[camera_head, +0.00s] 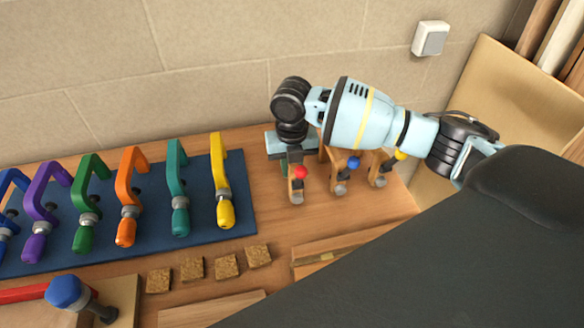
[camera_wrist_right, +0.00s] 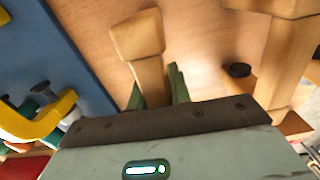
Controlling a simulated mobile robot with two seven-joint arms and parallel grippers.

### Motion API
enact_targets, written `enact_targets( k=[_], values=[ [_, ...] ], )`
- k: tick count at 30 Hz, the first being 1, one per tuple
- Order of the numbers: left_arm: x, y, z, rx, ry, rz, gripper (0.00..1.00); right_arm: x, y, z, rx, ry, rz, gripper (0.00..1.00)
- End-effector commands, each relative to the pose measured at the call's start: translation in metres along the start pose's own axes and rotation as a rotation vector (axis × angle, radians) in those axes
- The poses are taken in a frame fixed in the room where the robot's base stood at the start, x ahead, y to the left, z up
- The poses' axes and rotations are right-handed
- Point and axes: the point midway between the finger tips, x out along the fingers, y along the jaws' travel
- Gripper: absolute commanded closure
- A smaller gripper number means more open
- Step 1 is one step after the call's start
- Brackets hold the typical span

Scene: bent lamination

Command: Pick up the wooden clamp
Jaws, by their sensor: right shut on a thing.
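Several wooden clamps stand in a row at the back of the bench in the head view. The leftmost one has a red knob (camera_head: 299,172); the others have a blue knob (camera_head: 353,163) and a yellow knob (camera_head: 399,155). My right gripper (camera_wrist_right: 156,88) reaches down over the leftmost wooden clamp (camera_wrist_right: 139,38) and is shut on it, with green fingers either side of the wood in the right wrist view. In the head view my wrist hides the clamp's upper part. I cannot tell whether it is off the bench. My left gripper is not in view.
Coloured clamps, such as the yellow one (camera_head: 224,180), lie on a blue mat (camera_head: 205,241) at left. Several small cork blocks (camera_head: 227,266), wooden strips and a blue-headed mallet (camera_head: 70,292) lie in front. A wall is close behind; a panel (camera_head: 500,100) leans at right.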

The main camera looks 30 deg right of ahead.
Motion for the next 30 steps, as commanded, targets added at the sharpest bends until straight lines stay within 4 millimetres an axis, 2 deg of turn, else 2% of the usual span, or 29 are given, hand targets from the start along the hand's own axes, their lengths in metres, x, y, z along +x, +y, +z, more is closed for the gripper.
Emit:
enact_targets(
  k=[11, 19, 30],
  values=[
    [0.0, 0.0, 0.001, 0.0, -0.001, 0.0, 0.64, -0.008, 0.0, 0.001, 0.0, -0.002, 0.003, 1.0],
    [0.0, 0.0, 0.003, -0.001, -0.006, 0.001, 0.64, -0.038, 0.001, -0.001, -0.001, -0.001, 0.002, 1.0],
    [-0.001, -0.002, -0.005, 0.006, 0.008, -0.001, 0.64, -0.045, 0.043, -0.082, -0.007, -0.001, 0.003, 1.0]
  ],
)
